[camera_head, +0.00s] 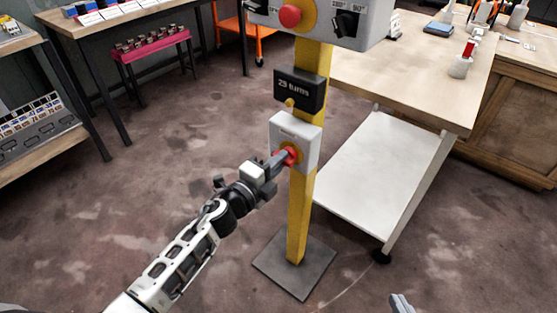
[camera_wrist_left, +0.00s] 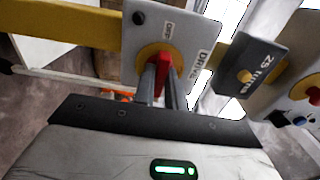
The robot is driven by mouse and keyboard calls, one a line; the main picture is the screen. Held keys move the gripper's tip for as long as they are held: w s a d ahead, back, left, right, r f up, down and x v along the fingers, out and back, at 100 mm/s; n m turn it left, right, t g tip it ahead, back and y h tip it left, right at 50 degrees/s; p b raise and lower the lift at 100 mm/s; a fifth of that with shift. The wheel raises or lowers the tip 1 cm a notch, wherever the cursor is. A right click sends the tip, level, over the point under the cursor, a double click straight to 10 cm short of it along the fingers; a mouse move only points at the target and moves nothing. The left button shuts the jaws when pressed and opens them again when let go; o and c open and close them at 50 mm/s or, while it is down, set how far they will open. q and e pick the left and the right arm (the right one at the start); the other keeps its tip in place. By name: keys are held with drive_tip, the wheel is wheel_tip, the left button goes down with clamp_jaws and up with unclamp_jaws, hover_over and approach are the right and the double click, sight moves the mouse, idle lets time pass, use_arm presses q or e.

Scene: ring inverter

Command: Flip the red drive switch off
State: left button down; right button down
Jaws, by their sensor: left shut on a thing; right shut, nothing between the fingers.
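The red drive switch (camera_head: 291,155) sits on a yellow disc on a white box (camera_head: 305,130) fixed to a yellow post. In the left wrist view the red switch handle (camera_wrist_left: 163,72) stands between my finger tips, on the box marked "DRIVE" and "OFF" (camera_wrist_left: 165,30). My left gripper (camera_head: 281,158) is shut on the red handle, and its fingers partly hide it. My right gripper (camera_head: 400,303) shows only as a grey tip at the bottom edge, shut and empty, away from the post.
A black display reading "25 turns" (camera_head: 299,91) is above the box. A larger panel with a red button (camera_head: 290,16) tops the yellow post (camera_head: 300,215), on a dark base plate (camera_head: 294,267). A wooden bench (camera_head: 400,75) with a white lower shelf (camera_head: 380,165) stands right.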

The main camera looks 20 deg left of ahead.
idle(0.5)
use_arm(q)
drive_tip(key=c, duration=1.4)
unclamp_jaws()
drive_tip(key=shift+c, duration=0.2)
drive_tip(key=shift+s, duration=0.1)
drive_tip(key=v, duration=1.5)
drive_tip(key=shift+s, duration=0.4)
drive_tip(key=shift+a, duration=0.15)
